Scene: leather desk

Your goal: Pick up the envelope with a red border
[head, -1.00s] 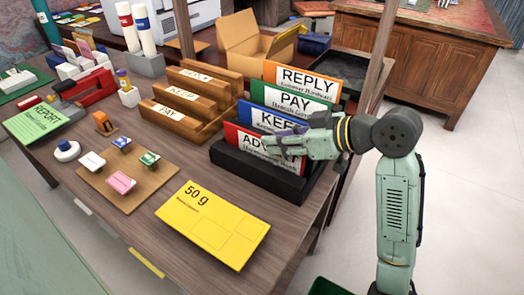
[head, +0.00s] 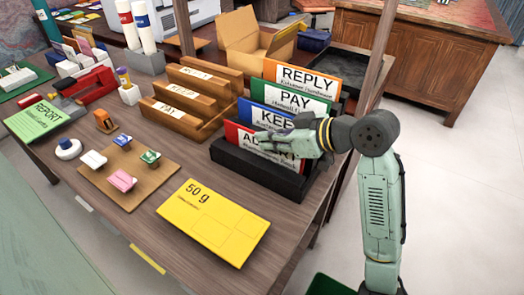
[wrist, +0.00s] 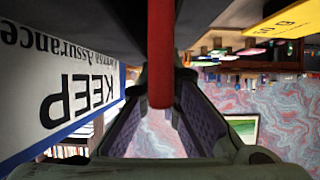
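The envelope with a red border (head: 236,135), labelled "ADVE…", stands upright in the front slot of a black rack (head: 255,172). My gripper (head: 268,140) reaches in from the right at its upper part and covers some of the label. In the wrist view, the red envelope (wrist: 161,55) is seen edge-on between the fingers of my gripper (wrist: 158,105). The fingers are apart, with gaps showing beside the red edge, so the gripper looks open around it. The blue-bordered KEEP envelope (head: 262,116) stands just behind; it also shows close on the left in the wrist view (wrist: 65,95).
Green-bordered PAY (head: 293,98) and orange-bordered REPLY (head: 308,77) envelopes stand behind in the same rack. A wooden sorter (head: 185,105) is to the left. A yellow 50 g envelope (head: 212,222) lies in front. Open floor lies to the right.

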